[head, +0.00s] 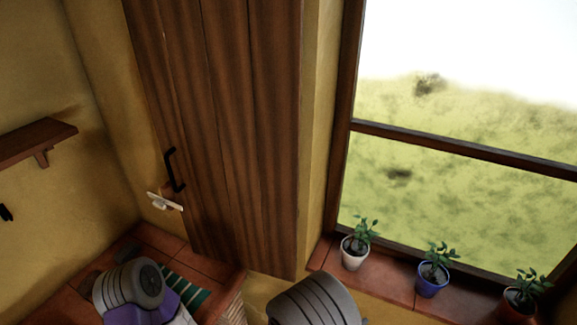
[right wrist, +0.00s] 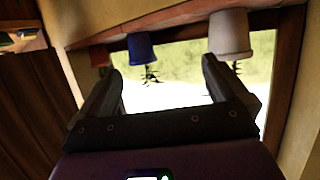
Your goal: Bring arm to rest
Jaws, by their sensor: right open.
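My right gripper (right wrist: 160,62) shows in the right wrist view, with its two dark fingers spread wide and nothing between them. That view is upside down, and the window and potted plants lie beyond the fingers. Whether the fingers touch any pot cannot be told, but they appear apart from them. In the head view, grey and purple arm parts of mine show at the lower left, and a grey rounded arm part at the bottom middle. No fingers show in the head view. My left gripper is out of view.
A white pot (head: 355,252), a blue pot (head: 432,280) and a terracotta pot (head: 517,303) stand on the red tiled sill (head: 385,291). A tall wooden door (head: 230,120) has a black handle (head: 173,168). A wooden shelf (head: 38,138) juts from the left wall.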

